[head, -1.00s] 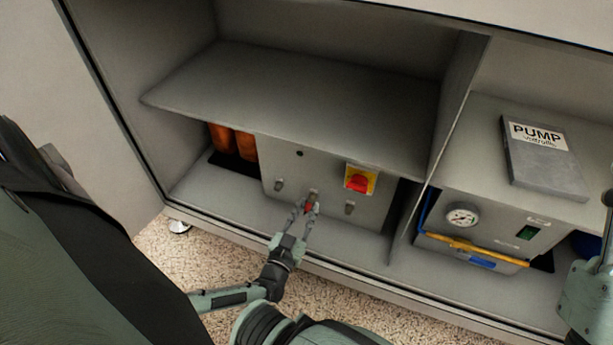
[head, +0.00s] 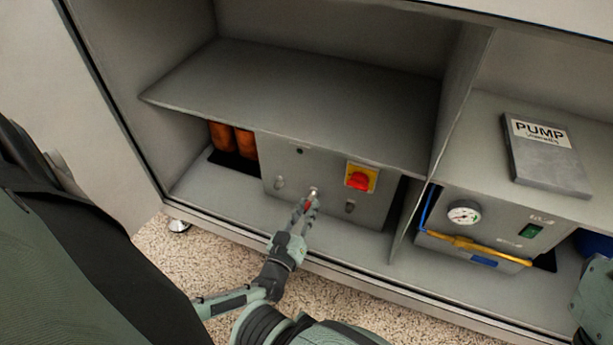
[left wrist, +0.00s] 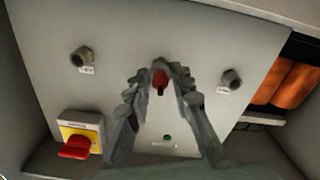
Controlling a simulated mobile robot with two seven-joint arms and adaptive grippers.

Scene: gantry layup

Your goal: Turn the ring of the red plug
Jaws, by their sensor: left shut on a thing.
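The red plug (left wrist: 160,78) shows in the left wrist view between the fingertips of my left gripper (left wrist: 160,72), at the grey panel (left wrist: 125,35). My left gripper is shut on it. In the head view my left gripper (head: 307,203) reaches up to the panel's middle socket, and only a little red of the plug (head: 307,205) shows between the fingers. The fingers hide most of the plug and its ring. My right gripper is not in view.
A red rotary switch on a yellow plate (head: 361,178) is right of the plug. Sockets (head: 279,183) (head: 350,206) flank it. A shelf (head: 300,100) overhangs the panel. Orange cylinders (head: 233,140) stand at left. A pump unit with gauge (head: 463,213) is at right.

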